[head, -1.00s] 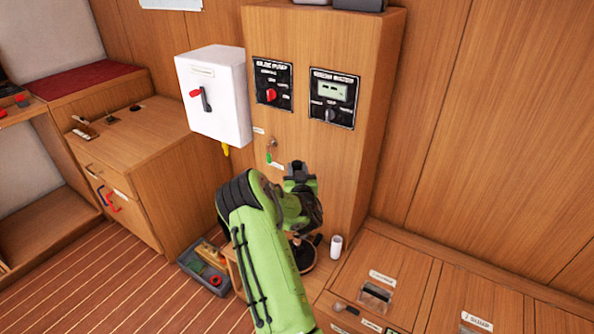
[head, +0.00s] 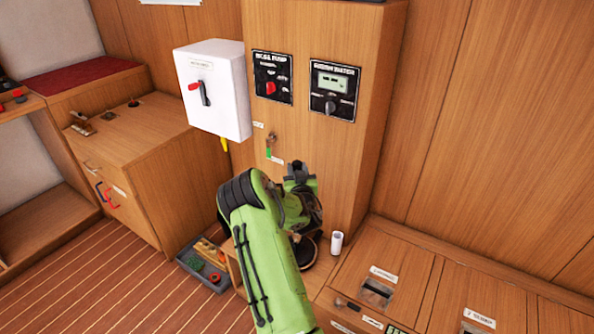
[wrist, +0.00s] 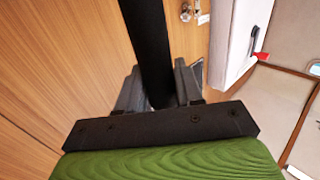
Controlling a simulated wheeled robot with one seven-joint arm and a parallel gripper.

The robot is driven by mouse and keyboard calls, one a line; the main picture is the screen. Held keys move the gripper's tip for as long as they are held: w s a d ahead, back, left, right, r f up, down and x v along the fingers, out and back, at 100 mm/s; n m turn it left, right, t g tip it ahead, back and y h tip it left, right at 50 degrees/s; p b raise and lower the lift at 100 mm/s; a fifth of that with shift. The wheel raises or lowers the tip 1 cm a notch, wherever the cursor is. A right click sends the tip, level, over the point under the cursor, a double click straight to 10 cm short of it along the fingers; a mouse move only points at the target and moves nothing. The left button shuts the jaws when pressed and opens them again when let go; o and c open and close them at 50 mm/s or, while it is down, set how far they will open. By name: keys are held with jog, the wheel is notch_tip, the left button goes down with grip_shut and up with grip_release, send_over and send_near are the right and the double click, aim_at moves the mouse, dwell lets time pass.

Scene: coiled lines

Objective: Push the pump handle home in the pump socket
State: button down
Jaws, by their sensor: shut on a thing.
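The pump handle is a long black bar (wrist: 150,35) in the wrist view, running from the top edge down between the grey fingers. My gripper (wrist: 159,92) is shut on it. A dark round base (head: 314,250), probably the pump socket, shows partly behind the arm on the low bench. Whether the handle's lower end is seated in the socket is hidden.
A white cup (head: 336,243) stands close right of the round base. A grey tray of small parts (head: 206,268) lies on the floor left of my arm. The tall cabinet (head: 340,165) rises right behind the wrist, with a white box (head: 213,90) at its left.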

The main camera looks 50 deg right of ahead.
aim_at(297, 163)
jog(key=shift+f+b, duration=1.15)
jog(key=shift+f, duration=0.25)
jog(key=shift+r, duration=0.1)
jog(key=shift+c, duration=1.2)
grip_release()
notch_tip(297, 163, up, 7)
jog(key=p, duration=0.6)
